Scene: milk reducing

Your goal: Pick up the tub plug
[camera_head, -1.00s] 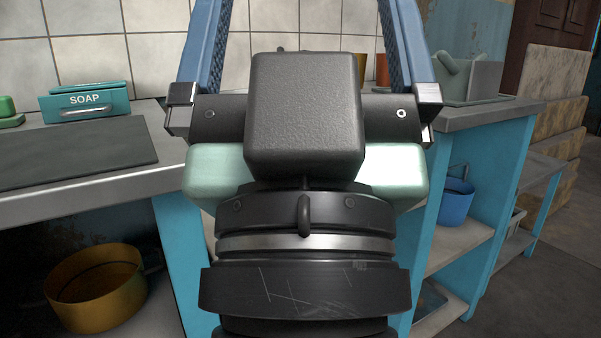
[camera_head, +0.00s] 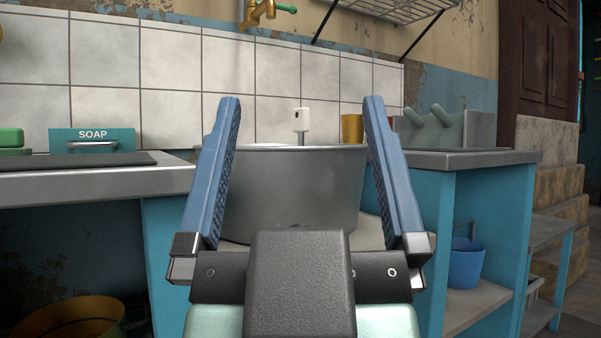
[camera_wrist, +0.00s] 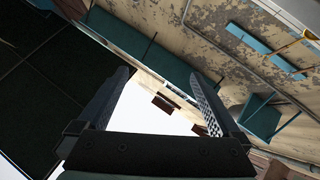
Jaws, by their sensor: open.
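A grey metal tub (camera_head: 293,195) stands between the counters, in line with the space between my fingers in the head view. A small white knob on a thin dark rod (camera_head: 301,120) rises above the tub's rim; it looks like the tub plug's handle, but its lower end is hidden by the tub wall. My gripper (camera_head: 302,100) is open, with its two blue fingers spread wide and nothing between them. The fingers overlap the tub's sides in the picture, and I cannot tell how far off it is. The wrist view shows the open fingers (camera_wrist: 162,82) but no clear plug.
A counter with a soap box (camera_head: 92,140) is at left. A blue-sided counter (camera_head: 480,158) at right carries grey-green items, with a blue bucket (camera_head: 466,264) on its shelf. A brass tap (camera_head: 258,12) and wire rack (camera_head: 390,12) are above. A yellow pot (camera_head: 68,312) sits low left.

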